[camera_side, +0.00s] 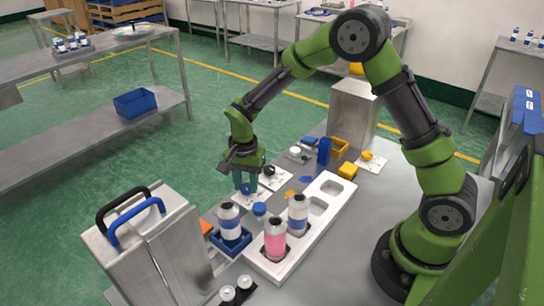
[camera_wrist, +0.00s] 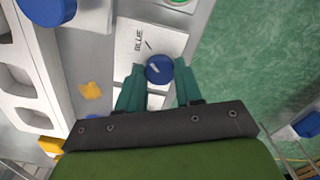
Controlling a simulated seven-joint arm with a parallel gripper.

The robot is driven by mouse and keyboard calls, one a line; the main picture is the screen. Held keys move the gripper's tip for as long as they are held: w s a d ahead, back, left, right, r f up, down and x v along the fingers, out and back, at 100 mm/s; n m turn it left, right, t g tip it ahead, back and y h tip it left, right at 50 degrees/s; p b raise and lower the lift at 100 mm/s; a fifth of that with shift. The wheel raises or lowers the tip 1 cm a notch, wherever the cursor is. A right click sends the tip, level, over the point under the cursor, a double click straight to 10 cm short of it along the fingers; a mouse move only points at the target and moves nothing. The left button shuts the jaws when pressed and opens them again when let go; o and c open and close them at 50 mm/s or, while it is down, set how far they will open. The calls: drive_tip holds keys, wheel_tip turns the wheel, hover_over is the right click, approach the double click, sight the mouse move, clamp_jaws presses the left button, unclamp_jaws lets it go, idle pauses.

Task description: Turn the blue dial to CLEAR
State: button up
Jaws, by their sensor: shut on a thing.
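The blue dial (camera_wrist: 159,69) is a round blue knob with a pale pointer mark, on a white plate (camera_wrist: 160,40) lettered BLUE in the wrist view. My gripper (camera_wrist: 159,84) has its teal fingers on either side of the dial, shut on it. The pointer mark is slanted. No CLEAR lettering can be read. In the side view my gripper (camera_side: 246,185) points down at the table's left edge, and its fingers largely hide the dial.
A white tray (camera_side: 318,215) with bottles stands in front. A metal box with black and blue handles (camera_side: 150,250) is at the lower left. Other dial plates (camera_side: 271,176), a blue block (camera_side: 324,151) and yellow pieces (camera_side: 347,170) lie behind and to the right.

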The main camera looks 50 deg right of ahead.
drive_tip(key=shift+n, duration=0.3)
drive_tip(key=n, duration=0.3)
drive_tip(key=shift+n, duration=0.4)
drive_tip(key=n, duration=0.8)
drive_tip(key=shift+r+n, duration=0.1)
drive_tip(key=shift+n, duration=2.1)
drive_tip(key=o, duration=1)
drive_tip(key=shift+o, duration=0.2)
